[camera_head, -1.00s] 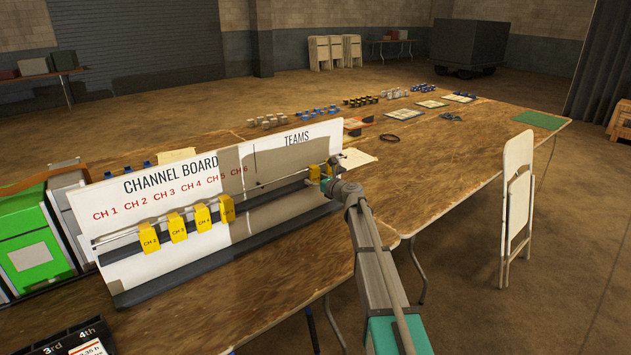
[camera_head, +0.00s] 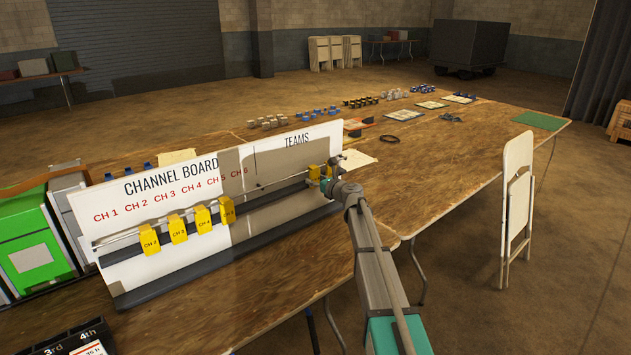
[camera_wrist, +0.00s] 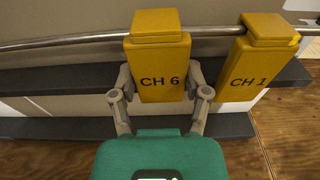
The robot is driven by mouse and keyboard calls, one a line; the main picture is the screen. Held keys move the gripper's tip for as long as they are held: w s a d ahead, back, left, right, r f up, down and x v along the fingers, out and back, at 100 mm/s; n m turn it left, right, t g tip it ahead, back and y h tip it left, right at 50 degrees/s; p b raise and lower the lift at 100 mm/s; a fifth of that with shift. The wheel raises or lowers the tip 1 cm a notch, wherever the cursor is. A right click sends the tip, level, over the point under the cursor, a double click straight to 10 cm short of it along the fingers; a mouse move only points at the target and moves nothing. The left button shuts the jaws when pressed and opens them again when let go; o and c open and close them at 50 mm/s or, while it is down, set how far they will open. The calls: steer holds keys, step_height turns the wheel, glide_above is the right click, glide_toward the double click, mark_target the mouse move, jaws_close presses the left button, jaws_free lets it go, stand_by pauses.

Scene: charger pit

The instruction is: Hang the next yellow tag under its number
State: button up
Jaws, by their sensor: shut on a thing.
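The white channel board (camera_head: 105,210) stands on the near table, with red CH 1 to CH 6 labels above a metal rod. Several yellow tags hang on the rod's left part, such as one tag (camera_head: 178,229); their small lettering is hard to read. In the wrist view my gripper (camera_wrist: 160,95) is shut on the yellow CH 6 tag (camera_wrist: 160,65), with a finger on each side. The tag's top is at the rod (camera_wrist: 95,40). The yellow CH 1 tag (camera_wrist: 262,75) hangs just right of it. In the head view my gripper (camera_head: 326,184) is at the rod's right part, under TEAMS.
A grey ledge (camera_wrist: 50,125) runs along the board below the tags. Green and grey cases (camera_head: 30,240) stand left of the board. A dark box marked 3rd and 4th (camera_head: 65,340) is at the bottom left. A folded white chair (camera_head: 517,200) stands at right.

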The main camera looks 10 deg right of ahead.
steer(key=shift+r+p, duration=0.55)
steer(key=shift+r, duration=0.1)
steer(key=shift+s, duration=0.15)
steer(key=v, duration=0.9)
steer(key=shift+s+d+f, duration=0.25)
steer(key=shift+s+f, duration=0.05)
steer(key=shift+f, duration=0.2)
stand_by(0.7)
stand_by(0.4)
